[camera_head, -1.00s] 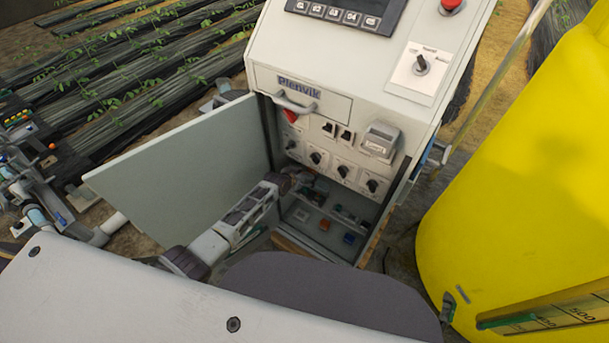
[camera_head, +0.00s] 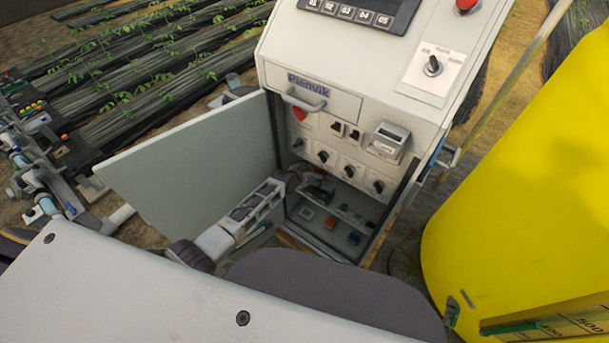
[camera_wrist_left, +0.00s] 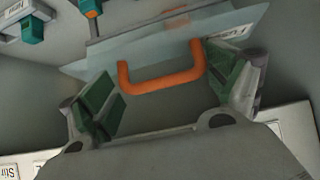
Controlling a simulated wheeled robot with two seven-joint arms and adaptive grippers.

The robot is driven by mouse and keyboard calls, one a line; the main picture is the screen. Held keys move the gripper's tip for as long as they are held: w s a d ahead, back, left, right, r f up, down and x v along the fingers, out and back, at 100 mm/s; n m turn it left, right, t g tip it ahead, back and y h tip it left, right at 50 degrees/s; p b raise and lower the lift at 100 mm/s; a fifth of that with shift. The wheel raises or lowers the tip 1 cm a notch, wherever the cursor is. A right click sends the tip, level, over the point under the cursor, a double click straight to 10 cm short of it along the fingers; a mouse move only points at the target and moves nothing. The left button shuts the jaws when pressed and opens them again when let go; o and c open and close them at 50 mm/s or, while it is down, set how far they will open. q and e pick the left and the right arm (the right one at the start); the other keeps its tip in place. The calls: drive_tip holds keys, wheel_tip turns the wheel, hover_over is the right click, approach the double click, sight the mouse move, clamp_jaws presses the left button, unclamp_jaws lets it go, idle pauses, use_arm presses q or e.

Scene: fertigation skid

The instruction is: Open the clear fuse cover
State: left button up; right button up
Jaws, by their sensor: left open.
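The clear fuse cover (camera_wrist_left: 125,52) shows in the left wrist view as a see-through pane with an orange handle (camera_wrist_left: 160,84). My left gripper (camera_wrist_left: 166,92) is open, its green-padded fingers on either side of the orange handle. I cannot tell whether either finger touches it. In the head view the left gripper (camera_head: 315,186) reaches into the open cabinet (camera_head: 335,100), low and to the left. The cover is too small and too hidden by the gripper to make out there. My right gripper is not in view.
The cabinet's grey door (camera_head: 195,165) stands open to the left of my arm. A row of rotary switches (camera_head: 350,171) is on the panel above the gripper. A yellow tank (camera_head: 530,170) stands close on the right.

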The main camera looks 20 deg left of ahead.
use_arm(q)
drive_tip(key=v, duration=1.1)
drive_tip(key=shift+s+r, duration=0.25)
idle(0.5)
idle(0.6)
drive_tip(key=s+a+f+g+y, duration=0.1)
drive_tip(key=s+a+f, duration=0.2)
drive_tip(key=s+f, duration=0.45)
drive_tip(key=s+a+f+n+g+y, duration=0.1)
drive_tip(key=s+a+f+g, duration=0.2)
drive_tip(key=f, duration=0.8)
drive_tip(key=s+a+f+y, duration=0.1)
drive_tip(key=s+a+f, duration=0.2)
drive_tip(key=s+f, duration=0.5)
drive_tip(key=s+a+f+g, duration=0.1)
drive_tip(key=s+f, duration=0.4)
drive_tip(key=s, duration=0.5)
drive_tip(key=s+a+f+g, duration=0.1)
drive_tip(key=s+f+g, duration=0.1)
drive_tip(key=s+f, duration=0.4)
drive_tip(key=s+a+f+g+y, duration=0.1)
drive_tip(key=s+f, duration=0.4)
drive_tip(key=s, duration=1)
drive_tip(key=shift+s+f, duration=0.25)
drive_tip(key=shift+s, duration=0.15)
